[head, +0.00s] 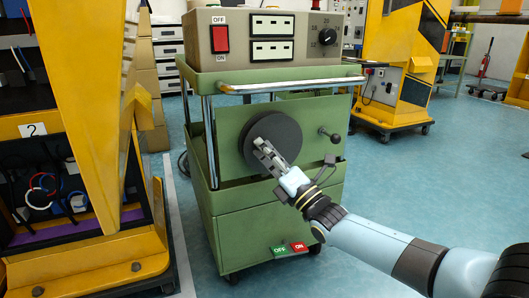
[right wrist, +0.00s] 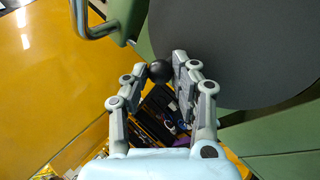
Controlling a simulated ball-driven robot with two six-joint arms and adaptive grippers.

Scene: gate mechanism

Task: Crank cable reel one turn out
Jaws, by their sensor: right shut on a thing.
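The cable reel is a dark grey disc (head: 286,129) on the front of a green cart (head: 230,150). In the right wrist view the disc (right wrist: 235,40) fills the upper right. My right gripper (head: 262,148) is in front of the disc's left part. In the right wrist view its fingertips (right wrist: 168,68) close around a round black knob (right wrist: 160,71) near the disc's edge. The knob is hidden behind the fingers in the head view. My left gripper is not in view.
A small black knob on a rod (head: 325,133) sticks out right of the disc. A chrome rail (head: 290,86) crosses above it. A control box (head: 250,38) tops the cart. A yellow rack (head: 95,110) stands close on the left. Blue floor (head: 420,190) is open at right.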

